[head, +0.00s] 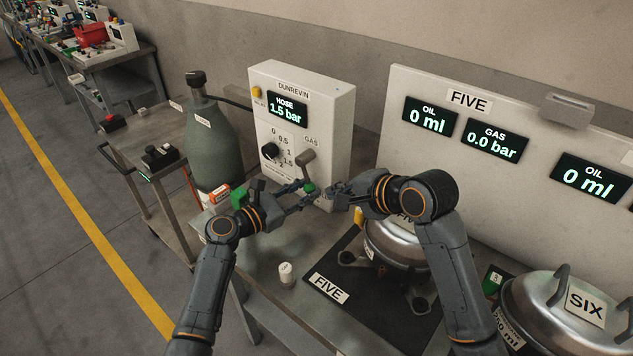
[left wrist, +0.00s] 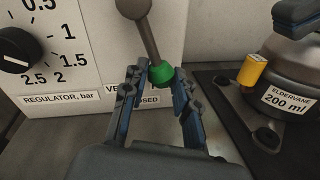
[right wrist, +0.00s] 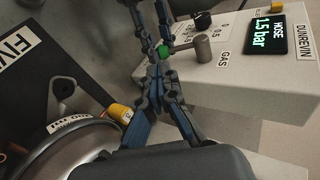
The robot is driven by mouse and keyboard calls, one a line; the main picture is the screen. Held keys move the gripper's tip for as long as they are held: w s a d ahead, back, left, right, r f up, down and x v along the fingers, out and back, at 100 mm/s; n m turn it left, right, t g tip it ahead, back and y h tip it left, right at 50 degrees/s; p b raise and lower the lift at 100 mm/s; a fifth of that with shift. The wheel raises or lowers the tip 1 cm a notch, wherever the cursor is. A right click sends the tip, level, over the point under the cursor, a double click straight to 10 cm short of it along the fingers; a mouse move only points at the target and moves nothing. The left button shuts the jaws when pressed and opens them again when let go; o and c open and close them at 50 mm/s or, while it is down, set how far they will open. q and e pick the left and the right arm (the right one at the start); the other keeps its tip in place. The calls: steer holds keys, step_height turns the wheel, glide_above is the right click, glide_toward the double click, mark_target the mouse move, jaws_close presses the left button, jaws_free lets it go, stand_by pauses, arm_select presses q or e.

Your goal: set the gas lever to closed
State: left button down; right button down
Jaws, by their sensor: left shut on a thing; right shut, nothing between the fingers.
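The gas lever is a grey arm (head: 303,171) with a green knob (head: 309,187) on the front of the white DUNREVIN box (head: 325,110). In the left wrist view the arm (left wrist: 148,42) hangs down, tilted slightly, with its green knob (left wrist: 160,73) over a partly hidden label ending in "OSED". My left gripper (head: 307,192) is shut on the green knob, its fingers (left wrist: 158,78) on both sides. My right gripper (head: 334,188) is shut and empty, just right of the knob; its closed fingers also show in the right wrist view (right wrist: 156,76).
A regulator dial (head: 270,151) sits left of the lever; the display (head: 288,108) reads hose 1.5 bar. A green-grey gas bottle (head: 212,140) stands left of the box. A steel pot (head: 395,245) on the FIVE mat (head: 328,288) is close under my right arm. A small white cap (head: 286,273) stands in front.

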mark_target(309, 182)
steer(key=x, duration=0.3)
steer(key=w+x, duration=0.1)
steer(key=x, duration=0.2)
steer(key=r+x, duration=0.1)
steer(key=x, duration=0.2)
steer(key=shift+w+d+f, duration=0.1)
steer(key=shift+w+d, duration=0.1)
steer(key=shift+w, duration=0.4)
steer(key=shift+t, duration=0.3)
